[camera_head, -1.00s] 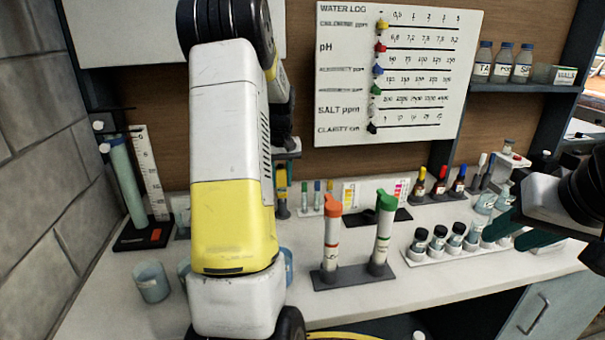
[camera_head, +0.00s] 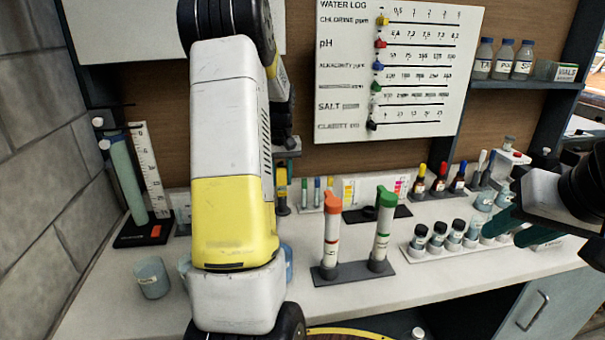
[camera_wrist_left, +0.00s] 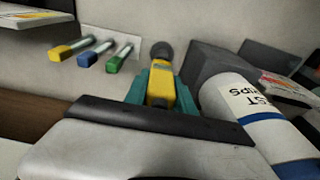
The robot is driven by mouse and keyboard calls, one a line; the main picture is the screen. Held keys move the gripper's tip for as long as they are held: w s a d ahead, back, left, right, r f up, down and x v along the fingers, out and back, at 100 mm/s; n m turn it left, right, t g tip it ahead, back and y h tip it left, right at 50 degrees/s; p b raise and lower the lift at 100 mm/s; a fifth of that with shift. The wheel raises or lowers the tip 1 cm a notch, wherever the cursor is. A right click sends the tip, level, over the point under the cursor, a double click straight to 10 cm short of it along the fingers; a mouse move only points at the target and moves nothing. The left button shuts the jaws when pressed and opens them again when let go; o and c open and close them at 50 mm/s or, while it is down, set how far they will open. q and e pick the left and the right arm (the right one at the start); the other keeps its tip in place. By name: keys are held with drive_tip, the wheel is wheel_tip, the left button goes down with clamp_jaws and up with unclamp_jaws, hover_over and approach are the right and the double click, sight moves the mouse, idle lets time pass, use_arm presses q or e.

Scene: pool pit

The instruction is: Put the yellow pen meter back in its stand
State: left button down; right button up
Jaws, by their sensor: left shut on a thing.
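The yellow pen meter (camera_wrist_left: 160,80) is between the teal fingers of my left gripper (camera_wrist_left: 160,92) in the left wrist view, its dark round end pointing away. In the head view, my left arm covers most of this gripper. A strip of the yellow meter (camera_head: 282,183) shows upright beside the arm, with a grey lower end. A low black stand (camera_head: 395,213) with a round socket is on the counter to its right; I cannot tell for sure that it is the meter's stand. My right gripper (camera_head: 518,230) appears open and empty at the right, above the counter.
Two tubes with orange (camera_head: 332,204) and green (camera_head: 386,197) caps stand in a grey base in front. A rack of black-capped vials (camera_head: 455,239) is to the right. A test strips bottle (camera_wrist_left: 250,110) is close beside my left gripper. A blue cup (camera_head: 151,278) stands at left.

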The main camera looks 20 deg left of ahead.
sight(280, 163)
use_arm(q)
drive_tip(key=shift+f, duration=0.3)
drive_tip(key=c, duration=1)
unclamp_jaws()
drive_tip(key=shift+o, duration=0.2)
drive_tip(key=shift+r, duration=3.5)
